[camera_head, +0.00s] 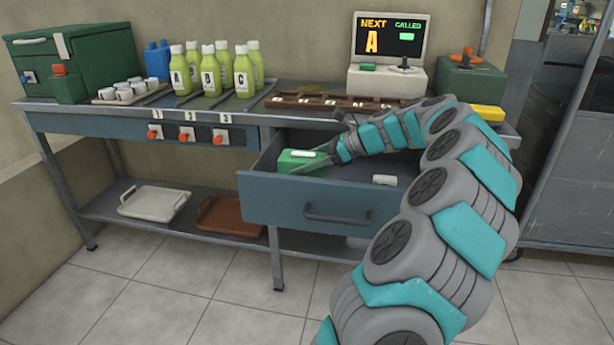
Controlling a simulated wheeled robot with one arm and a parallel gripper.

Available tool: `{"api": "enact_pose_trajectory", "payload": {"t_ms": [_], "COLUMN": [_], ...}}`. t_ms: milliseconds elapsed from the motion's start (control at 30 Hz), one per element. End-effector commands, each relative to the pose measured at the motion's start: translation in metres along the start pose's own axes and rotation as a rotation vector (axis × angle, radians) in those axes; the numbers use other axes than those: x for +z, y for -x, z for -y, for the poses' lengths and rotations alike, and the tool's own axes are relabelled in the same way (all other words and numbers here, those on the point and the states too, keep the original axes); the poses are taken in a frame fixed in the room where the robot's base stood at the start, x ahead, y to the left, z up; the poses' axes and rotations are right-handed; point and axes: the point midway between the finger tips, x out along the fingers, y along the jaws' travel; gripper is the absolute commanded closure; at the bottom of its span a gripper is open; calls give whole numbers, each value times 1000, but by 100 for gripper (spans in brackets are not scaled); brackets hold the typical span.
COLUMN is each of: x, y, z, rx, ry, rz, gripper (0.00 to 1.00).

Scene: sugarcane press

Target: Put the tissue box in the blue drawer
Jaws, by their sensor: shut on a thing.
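The blue drawer (268,205) is pulled open below the right half of the workbench. The green tissue box (303,170), with a white patch on top, is at the drawer's left end, inside its outline. Its lower part is hidden behind the drawer front, so I cannot tell whether it touches the drawer floor. My gripper (322,161) reaches in from the right and is shut on the tissue box. My arm covers the right part of the drawer.
A small white object (384,180) lies in the drawer. Above, the worktop holds a brown slotted rack (330,108), several green bottles (242,75) and a screen (390,40). A yellow block (487,118) sits at the right. A white tray (153,203) and a brown tray (230,217) lie on the lower shelf.

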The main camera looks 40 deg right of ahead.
Motion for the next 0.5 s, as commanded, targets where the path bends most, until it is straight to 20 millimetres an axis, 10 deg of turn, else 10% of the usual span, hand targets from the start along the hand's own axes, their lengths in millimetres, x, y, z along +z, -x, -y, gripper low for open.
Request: {"api": "enact_pose_trajectory", "payload": {"t_ms": [500], "x": [-30], "y": [-16], "z": [1], "rx": [-3], "ry": [1], "rz": [0], "gripper": [78]}}
